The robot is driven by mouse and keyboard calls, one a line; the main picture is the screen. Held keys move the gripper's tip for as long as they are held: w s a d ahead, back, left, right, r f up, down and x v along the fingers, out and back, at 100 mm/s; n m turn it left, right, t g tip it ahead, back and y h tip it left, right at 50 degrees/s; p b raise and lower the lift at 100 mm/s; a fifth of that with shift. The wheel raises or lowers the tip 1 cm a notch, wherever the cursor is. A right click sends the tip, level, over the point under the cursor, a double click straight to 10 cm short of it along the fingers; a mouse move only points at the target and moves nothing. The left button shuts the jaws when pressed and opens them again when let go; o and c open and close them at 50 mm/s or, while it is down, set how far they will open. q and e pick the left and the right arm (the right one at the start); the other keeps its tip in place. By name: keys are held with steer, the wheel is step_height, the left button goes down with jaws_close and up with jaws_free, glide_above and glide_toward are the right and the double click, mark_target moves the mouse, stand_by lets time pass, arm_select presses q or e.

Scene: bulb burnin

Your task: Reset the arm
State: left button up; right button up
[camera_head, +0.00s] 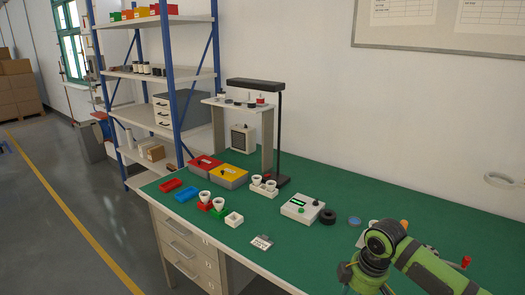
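A green and dark arm of mine comes in from the lower right, bent at a dark round joint over the front right of the green-topped workbench (330,235). Its lower link runs out of the bottom of the picture, so its gripper is not in view. The arm hides part of the bench and some small items behind it. My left arm and its gripper are not in view.
Blue-post shelves (180,75) stand behind left.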

step_height(320, 180, down, 10)
steer(key=w+m, duration=0.2)
steer(key=w, duration=0.1)
steer(key=s+d+f+m+t, duration=0.1)
steer(key=s+f+m, duration=0.3)
steer(key=f, duration=0.6)
steer(key=s+d+f+m+t, duration=0.1)
steer(key=s+f, duration=0.5)
steer(key=f, duration=0.5)
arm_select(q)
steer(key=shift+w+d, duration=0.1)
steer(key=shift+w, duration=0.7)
arm_select(e)
steer(key=s+f, duration=0.5)
steer(key=s, duration=0.7)
steer(key=s+f+m+g, duration=0.1)
steer(key=s+f, duration=0.4)
steer(key=s, duration=0.7)
steer(key=s+a+f+m+g+h, duration=0.1)
steer(key=s+f, duration=0.4)
steer(key=s, duration=0.8)
steer(key=shift+f, duration=0.4)
steer(key=shift+s, duration=0.2)
